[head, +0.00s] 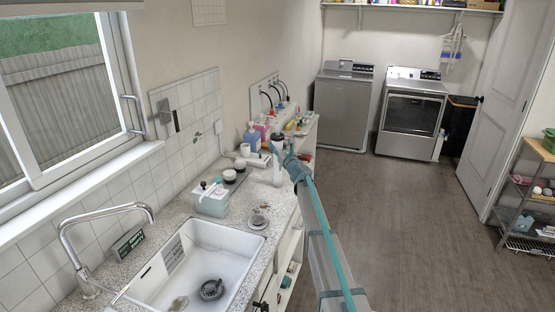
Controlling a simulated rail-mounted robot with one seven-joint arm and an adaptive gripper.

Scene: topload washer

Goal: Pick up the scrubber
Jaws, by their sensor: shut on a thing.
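My gripper (285,152) is over the far part of the counter, at the end of my teal-and-grey arm. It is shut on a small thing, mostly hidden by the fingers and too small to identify. I cannot tell from this view whether it is the scrubber. A pale upright cylinder (278,172) shows just below the fingers; I cannot tell whether they touch it. A small round dish (259,219) with something in it sits on the counter near the sink.
The white sink (225,255) with a curved tap (103,212) is at the near left. A light blue box (212,201), dark-topped jars (229,176) and bottles (251,136) crowd the counter along the tiled wall.

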